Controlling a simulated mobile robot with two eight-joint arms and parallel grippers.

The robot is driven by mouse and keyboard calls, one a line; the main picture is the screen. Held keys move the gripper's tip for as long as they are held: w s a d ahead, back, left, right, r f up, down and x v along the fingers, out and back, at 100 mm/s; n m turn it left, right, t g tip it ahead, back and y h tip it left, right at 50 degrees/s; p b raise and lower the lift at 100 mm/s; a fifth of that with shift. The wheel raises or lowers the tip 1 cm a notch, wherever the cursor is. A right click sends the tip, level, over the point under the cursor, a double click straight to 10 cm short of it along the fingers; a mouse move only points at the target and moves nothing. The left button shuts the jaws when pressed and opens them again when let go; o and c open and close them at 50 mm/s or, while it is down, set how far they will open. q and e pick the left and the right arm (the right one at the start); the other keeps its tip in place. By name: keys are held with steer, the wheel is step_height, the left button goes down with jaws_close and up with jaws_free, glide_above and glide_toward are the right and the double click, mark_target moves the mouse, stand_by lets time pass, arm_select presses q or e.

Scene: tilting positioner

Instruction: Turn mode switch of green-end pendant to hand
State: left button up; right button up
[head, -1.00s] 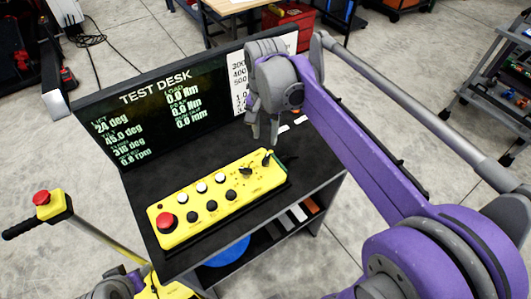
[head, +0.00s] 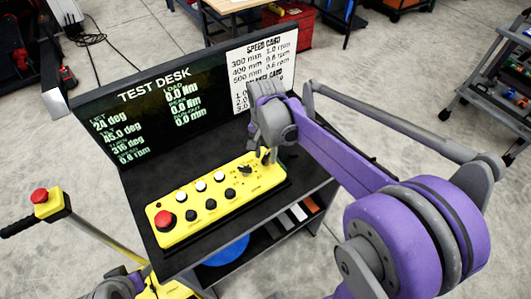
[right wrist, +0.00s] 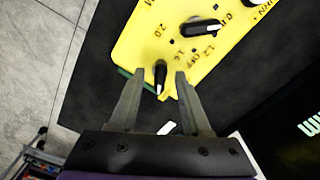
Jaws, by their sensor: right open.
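The yellow pendant (head: 217,205) lies on the black desk, with a red stop button at its near left end. Its green end (right wrist: 124,73) shows as a strip at the pendant's edge in the right wrist view. The mode switch (right wrist: 160,75) is a black knob near that end, its white mark towards the bottom of the wrist picture. My right gripper (right wrist: 159,79) is open, with one finger on either side of this knob. I cannot tell whether they touch it. In the head view the right gripper (head: 266,156) is over the pendant's far right end. My left gripper is not in view.
A second black knob (right wrist: 200,29) with a white mark sits near the mode switch. The test desk screen (head: 150,110) and a speed card (head: 265,60) stand behind. A yellow post with a red button (head: 42,196) stands at left. The desk right of the pendant is narrow.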

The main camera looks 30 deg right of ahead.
jaws_close()
stand_by(0.5)
steer(key=n, duration=0.5)
steer(key=shift+n+b, duration=0.4)
steer(key=n, duration=0.5)
steer(key=shift+n, duration=0.4)
jaws_free()
